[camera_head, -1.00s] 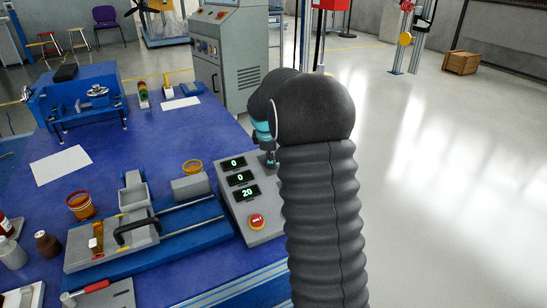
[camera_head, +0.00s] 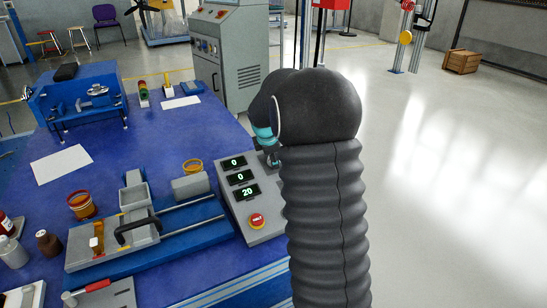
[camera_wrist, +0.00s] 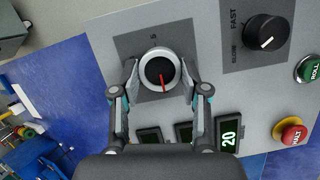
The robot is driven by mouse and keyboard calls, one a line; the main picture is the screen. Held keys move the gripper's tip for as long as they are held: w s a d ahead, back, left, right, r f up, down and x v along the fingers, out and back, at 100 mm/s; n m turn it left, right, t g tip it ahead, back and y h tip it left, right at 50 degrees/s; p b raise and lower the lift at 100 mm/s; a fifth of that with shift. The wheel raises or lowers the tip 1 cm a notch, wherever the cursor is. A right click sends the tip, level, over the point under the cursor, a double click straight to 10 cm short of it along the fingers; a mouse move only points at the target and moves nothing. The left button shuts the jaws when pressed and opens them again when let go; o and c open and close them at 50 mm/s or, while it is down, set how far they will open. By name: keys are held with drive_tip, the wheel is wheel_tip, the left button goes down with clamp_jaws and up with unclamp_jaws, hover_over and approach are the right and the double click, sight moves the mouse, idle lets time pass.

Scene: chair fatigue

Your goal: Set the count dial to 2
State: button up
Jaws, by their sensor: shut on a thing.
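The count dial (camera_wrist: 156,73) is a round knob with a white rim, a dark face and a red pointer, on a dark square plate of the grey control panel (camera_wrist: 105,33). In the wrist view the pointer aims down and slightly right. My gripper (camera_wrist: 160,69) is shut on the dial, one finger on each side. In the head view my arm hides the dial. The panel's displays read 0 (camera_head: 234,162), 0 (camera_head: 240,177) and 20 (camera_head: 247,192); the 20 also shows in the wrist view (camera_wrist: 229,136).
A black SLOW/FAST knob (camera_wrist: 266,36), a green ROLL button (camera_wrist: 309,68) and a red HALT button (camera_wrist: 290,131) sit right of the dial in the wrist view. A blue-railed rig (camera_head: 150,237) stands left of the panel on the blue table (camera_head: 150,130).

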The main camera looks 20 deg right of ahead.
drive_tip(key=o, duration=1.1)
drive_tip(key=shift+o, duration=0.2)
drive_tip(key=v, duration=1.2)
drive_tip(key=shift+a, duration=0.1)
